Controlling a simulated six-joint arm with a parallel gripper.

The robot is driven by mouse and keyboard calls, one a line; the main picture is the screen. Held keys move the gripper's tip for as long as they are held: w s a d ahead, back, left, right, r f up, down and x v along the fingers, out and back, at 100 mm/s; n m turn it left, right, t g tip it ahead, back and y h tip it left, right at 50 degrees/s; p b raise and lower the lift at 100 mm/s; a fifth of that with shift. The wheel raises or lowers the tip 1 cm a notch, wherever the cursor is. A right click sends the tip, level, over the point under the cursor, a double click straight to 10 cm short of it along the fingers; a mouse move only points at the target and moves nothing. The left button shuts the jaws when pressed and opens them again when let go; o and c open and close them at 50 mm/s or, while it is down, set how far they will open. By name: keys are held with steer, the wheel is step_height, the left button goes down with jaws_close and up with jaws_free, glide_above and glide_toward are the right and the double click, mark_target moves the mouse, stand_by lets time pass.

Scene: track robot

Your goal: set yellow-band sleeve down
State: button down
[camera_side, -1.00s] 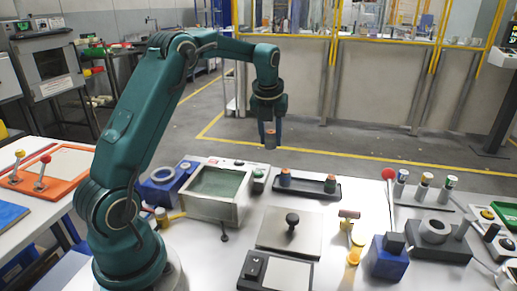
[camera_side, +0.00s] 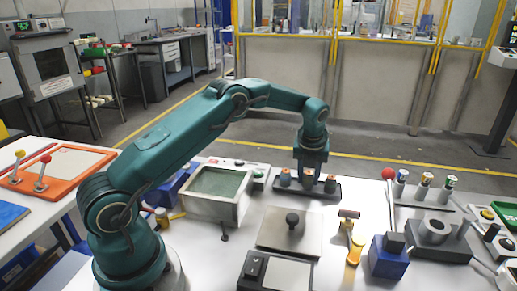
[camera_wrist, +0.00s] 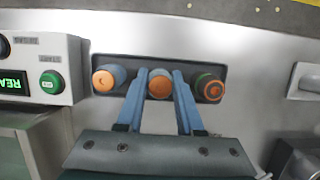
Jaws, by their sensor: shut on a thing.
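My gripper (camera_side: 309,170) points down at the middle of the dark tray (camera_side: 337,195). In the wrist view its two blue fingers (camera_wrist: 160,78) are closed on either side of the sleeve (camera_wrist: 160,86), which has an orange-brown top. This held sleeve also shows in the side view (camera_side: 308,178), upright, in line between the two others; its band cannot be made out. A blue-sided sleeve (camera_wrist: 106,79) stands to its left and a green-ringed sleeve (camera_wrist: 210,89) to its right. Whether the held sleeve's base touches the tray (camera_wrist: 192,64) is hidden.
A box with a green button (camera_wrist: 50,82) stands close left of the tray. A plate with a black knob (camera_side: 292,224) and a yellow-handled tool (camera_side: 354,250) lie in front. At right are a rack of sleeves (camera_side: 423,188) and a grey fixture (camera_side: 437,240).

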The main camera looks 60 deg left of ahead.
steer(key=shift+f, duration=0.2)
steer(key=c, duration=0.5)
jaws_free()
steer(key=shift+c, duration=0.2)
steer(key=s+d+r+n+t, duration=0.1)
steer(key=s+d+r+n, duration=0.25)
steer(key=r, duration=0.55)
steer(key=s+d+r+n, duration=0.25)
steer(key=s+r, duration=0.25)
steer(key=r, duration=0.3)
steer(key=s+d+f+n+t+h, duration=0.1)
steer(key=s+d+n, duration=0.2)
steer(key=s+n, duration=0.6)
steer(key=s+d+f+n+t+h, duration=0.1)
steer(key=s+d+n, duration=0.2)
steer(key=s+n, duration=0.7)
steer(key=shift+s+n, duration=0.25)
steer(key=shift+n, duration=0.75)
